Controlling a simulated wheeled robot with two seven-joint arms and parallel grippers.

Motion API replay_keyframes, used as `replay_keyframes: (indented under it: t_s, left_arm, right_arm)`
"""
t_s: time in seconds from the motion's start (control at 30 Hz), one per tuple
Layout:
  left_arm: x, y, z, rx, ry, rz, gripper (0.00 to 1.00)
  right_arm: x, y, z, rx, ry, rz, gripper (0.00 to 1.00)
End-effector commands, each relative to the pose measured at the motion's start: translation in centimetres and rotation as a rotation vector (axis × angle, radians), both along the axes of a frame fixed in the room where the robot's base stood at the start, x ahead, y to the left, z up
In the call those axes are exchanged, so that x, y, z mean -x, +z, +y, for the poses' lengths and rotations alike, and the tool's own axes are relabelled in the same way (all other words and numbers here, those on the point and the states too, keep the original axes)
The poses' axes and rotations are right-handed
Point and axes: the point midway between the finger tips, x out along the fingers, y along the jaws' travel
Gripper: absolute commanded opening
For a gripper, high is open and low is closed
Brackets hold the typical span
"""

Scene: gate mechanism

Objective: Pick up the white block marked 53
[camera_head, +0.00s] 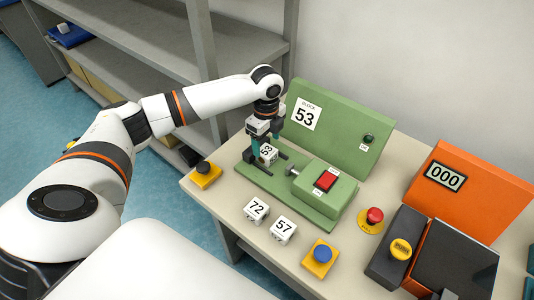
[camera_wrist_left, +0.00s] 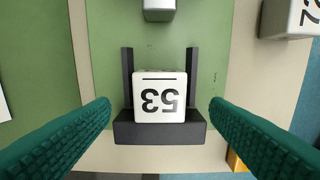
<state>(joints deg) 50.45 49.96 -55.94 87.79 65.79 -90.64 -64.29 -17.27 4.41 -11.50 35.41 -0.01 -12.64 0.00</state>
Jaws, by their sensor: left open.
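The white block marked 53 (camera_head: 267,153) sits in a dark bracket on the green fixture at the back left of the table. In the left wrist view the block (camera_wrist_left: 159,97) lies between two dark rails and against a dark cross bar (camera_wrist_left: 160,132), its number upside down. My left gripper (camera_head: 264,146) is directly at the block in the head view, partly hiding it. In the left wrist view its green fingers (camera_wrist_left: 160,120) are wide apart, one on each side of the block, not touching it. My right gripper is not in view.
White blocks 72 (camera_head: 256,209) and 57 (camera_head: 283,230) stand on the table in front of the fixture. A green panel (camera_head: 340,125) labelled 53 rises behind. A green box with a red button (camera_head: 326,180) is to the right. A yellow-based black button (camera_head: 205,174) is at left.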

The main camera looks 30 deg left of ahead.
Motion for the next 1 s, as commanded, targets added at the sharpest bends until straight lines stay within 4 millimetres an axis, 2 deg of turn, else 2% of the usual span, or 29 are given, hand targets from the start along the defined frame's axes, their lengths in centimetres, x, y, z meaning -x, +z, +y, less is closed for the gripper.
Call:
replay_keyframes:
  t_s: [0.23, 0.53, 0.87, 1.0]
  left_arm:
    - [0.0, -3.5, -0.2, -0.001, -0.001, 0.003, 0.71]
    - [0.0, -4.0, -0.2, -0.001, -0.001, 0.001, 0.71]
    - [0.0, -3.9, -0.1, -0.001, -0.001, 0.001, 0.17]
    - [-0.1, -3.9, -0.1, -0.001, 0.0, -0.001, 0.15]
  right_arm:
    - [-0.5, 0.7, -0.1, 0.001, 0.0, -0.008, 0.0]
    - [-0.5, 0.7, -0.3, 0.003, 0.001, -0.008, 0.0]
    - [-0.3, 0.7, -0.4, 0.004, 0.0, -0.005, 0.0]
    - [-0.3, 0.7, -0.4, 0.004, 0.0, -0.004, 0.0]
